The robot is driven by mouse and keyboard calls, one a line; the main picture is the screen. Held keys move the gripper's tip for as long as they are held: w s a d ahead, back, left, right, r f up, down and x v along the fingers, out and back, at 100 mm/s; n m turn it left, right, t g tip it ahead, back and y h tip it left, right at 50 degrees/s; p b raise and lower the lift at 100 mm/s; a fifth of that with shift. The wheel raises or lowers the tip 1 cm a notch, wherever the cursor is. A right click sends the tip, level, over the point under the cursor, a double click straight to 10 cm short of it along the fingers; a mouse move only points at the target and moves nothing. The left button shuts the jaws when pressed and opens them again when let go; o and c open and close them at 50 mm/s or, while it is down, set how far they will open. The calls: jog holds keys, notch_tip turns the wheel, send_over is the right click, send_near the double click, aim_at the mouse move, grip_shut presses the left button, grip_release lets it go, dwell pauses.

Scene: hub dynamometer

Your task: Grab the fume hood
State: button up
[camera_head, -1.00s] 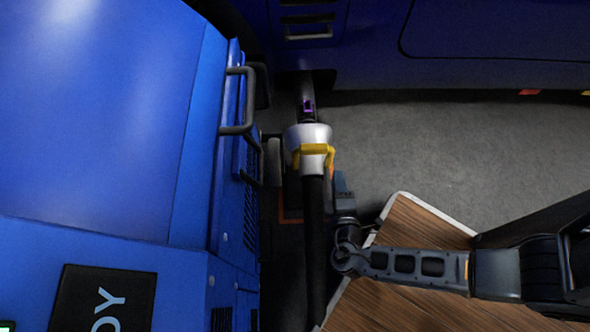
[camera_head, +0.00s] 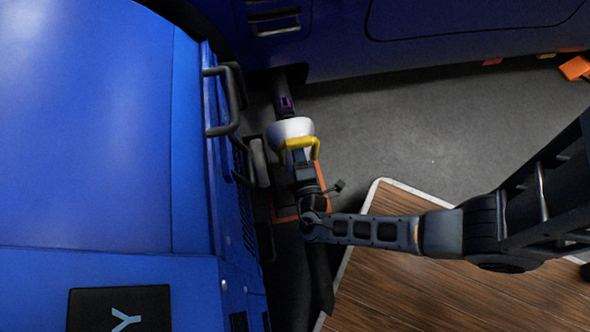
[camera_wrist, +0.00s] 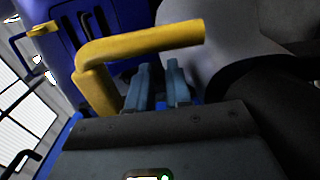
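The fume hood (camera_head: 290,127) is a pale grey cone with a yellow handle (camera_head: 299,144). In the head view it sits in the gap beside the blue vehicle. My gripper (camera_head: 299,160) is right at the handle and hides part of the hood. In the wrist view, the handle's bar (camera_wrist: 150,41) crosses just beyond my gripper's fingertips (camera_wrist: 161,66). The two blue-grey fingers stand a little apart, with nothing seen held between them. The handle's leg is left of the fingers. The hood's pale body (camera_wrist: 222,52) is close on the right. Contact with the handle cannot be told.
A blue vehicle body with a dark grab handle (camera_head: 232,100) stands close on the left. Another dark blue body (camera_head: 440,35) is at the top. A wood-topped platform (camera_head: 430,290) lies at lower right. Grey floor (camera_head: 420,130) is clear between. A black hose (camera_head: 319,275) runs downward.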

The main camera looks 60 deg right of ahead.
jog(key=shift+w+d, duration=0.35)
jog(key=shift+d, duration=0.15)
jog(key=shift+c, duration=0.5)
grip_shut()
dwell(0.5)
jog(key=shift+r, duration=0.1)
